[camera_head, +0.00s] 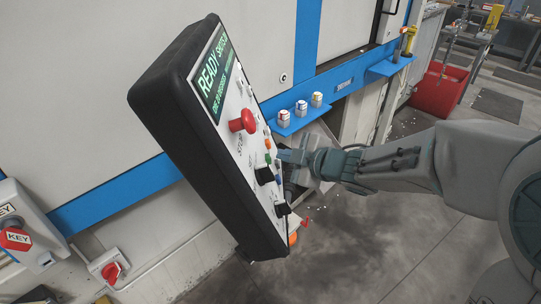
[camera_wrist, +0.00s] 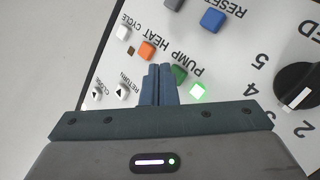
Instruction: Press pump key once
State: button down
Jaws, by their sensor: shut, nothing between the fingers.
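The control panel (camera_head: 205,150) is a tilted black box with a white face, seen edge-on in the head view. In the wrist view its face (camera_wrist: 232,60) shows a green key (camera_wrist: 179,75) by the word PUMP, with a green light (camera_wrist: 198,91) lit beside it. My gripper (camera_wrist: 159,68) is shut and empty, its fingertips at the left edge of the green key and partly over it. In the head view my gripper (camera_head: 280,154) reaches the panel face from the right. I cannot tell whether the tips touch the key.
An orange key (camera_wrist: 146,50) by HEAT is left of the fingertips. A blue RESET key (camera_wrist: 212,19) and a black knob (camera_wrist: 297,86) are on the same face. A red mushroom button (camera_head: 242,122) and a lit screen (camera_head: 214,75) are higher on the panel. A blue shelf (camera_head: 293,123) stands behind.

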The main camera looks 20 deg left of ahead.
jog(key=shift+w+d+r+p, duration=0.3)
jog(key=shift+d+p, duration=0.25)
jog(key=shift+d, duration=0.2)
jog(key=shift+w+d+r+p, duration=0.3)
jog(key=shift+d+p, duration=0.25)
jog(key=shift+d, duration=0.15)
jog(key=shift+w+d+r+p, duration=0.2)
jog(key=shift+w+d+p, duration=0.1)
jog(key=shift+d+p, duration=0.35)
jog(key=w+d+r+m+t+h, duration=0.1)
jog(key=d+r+m+t+h, duration=0.1)
jog(key=d+m+h, duration=0.6)
jog(key=d+r+m+t+h, duration=0.2)
jog(key=d+m+t, duration=0.15)
jog(key=d, duration=0.85)
jog(key=s+d+f+m+g+h, duration=0.2)
jog(key=s+d+m+g+h, duration=0.15)
jog(key=s+d+m, duration=0.45)
jog(key=s+f+m+g+y, duration=0.1)
jog(key=s+m+g, duration=0.2)
jog(key=s, duration=0.9)
jog(key=shift+f+g+b, duration=0.3)
jog(key=shift+g+b, duration=0.1)
jog(key=shift+g, duration=0.2)
